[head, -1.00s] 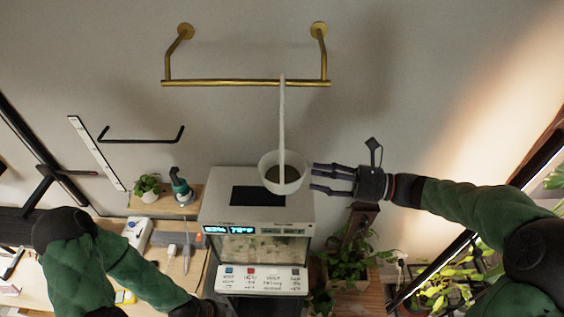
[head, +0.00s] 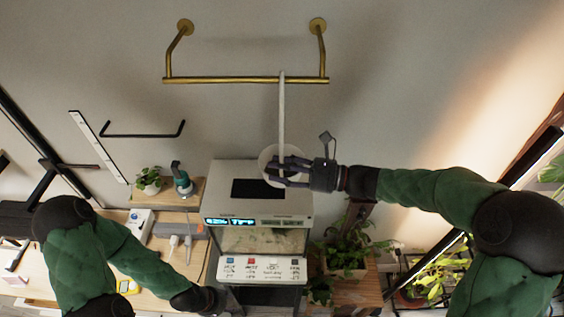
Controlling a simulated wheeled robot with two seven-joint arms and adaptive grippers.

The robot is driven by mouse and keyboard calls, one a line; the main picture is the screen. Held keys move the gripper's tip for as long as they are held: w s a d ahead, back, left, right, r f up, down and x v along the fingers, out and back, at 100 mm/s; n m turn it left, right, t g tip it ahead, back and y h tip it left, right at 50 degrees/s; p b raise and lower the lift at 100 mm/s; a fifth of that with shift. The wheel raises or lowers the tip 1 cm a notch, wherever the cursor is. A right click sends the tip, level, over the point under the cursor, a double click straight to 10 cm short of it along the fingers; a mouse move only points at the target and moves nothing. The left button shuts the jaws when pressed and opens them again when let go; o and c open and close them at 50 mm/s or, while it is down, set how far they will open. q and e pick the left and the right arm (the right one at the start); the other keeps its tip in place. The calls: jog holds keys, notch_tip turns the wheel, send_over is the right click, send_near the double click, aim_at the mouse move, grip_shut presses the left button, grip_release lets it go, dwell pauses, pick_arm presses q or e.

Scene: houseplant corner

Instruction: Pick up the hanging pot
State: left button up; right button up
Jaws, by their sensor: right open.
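The hanging pot (head: 267,154) is a small white bowl on a pale strap (head: 282,110) that hangs from the brass bar (head: 240,80) on the wall. It hangs over the top of a white cabinet. My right gripper (head: 277,172) reaches in from the right, open, with its fingers over the pot and around the lower strap. The fingers hide much of the pot, and I cannot tell whether they touch it. My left gripper (head: 222,302) is low at the bottom edge of the view, and its fingers are not clear.
The white cabinet (head: 220,185) with a lit display stands below the pot. A wooden shelf (head: 150,200) with a small plant (head: 149,180) and a teal bottle (head: 181,180) is to its left. Potted plants (head: 345,250) stand to its right. A black wall bar (head: 145,136) is at left.

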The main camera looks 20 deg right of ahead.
grip_shut()
jog(key=shift+r, duration=0.2)
